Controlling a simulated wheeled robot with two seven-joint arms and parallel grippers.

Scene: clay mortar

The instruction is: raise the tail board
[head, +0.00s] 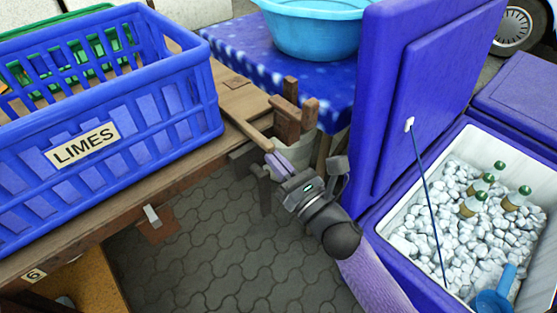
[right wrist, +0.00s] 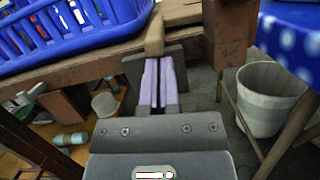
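A pale wooden bar (head: 247,129) runs from the end of the wooden bed (head: 240,100) towards my right gripper; it also shows in the right wrist view (right wrist: 155,35). I take it to be part of the tail board, but the board's outline is unclear. My right gripper (head: 272,158) is at the bar's near end. Its lilac fingers (right wrist: 157,80) lie close together with a narrow slit between them, and the bar's end sits at their tips. It looks shut on the bar; the contact is partly hidden. My left gripper is not in view.
A blue crate labelled LIMES (head: 85,145) stands on the bed at left. An open blue cooler of ice and bottles (head: 470,220) is at right, its lid upright. A blue basin (head: 315,30) stands on a table behind. A bucket (right wrist: 268,100) stands below. Paving (head: 220,250) is clear.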

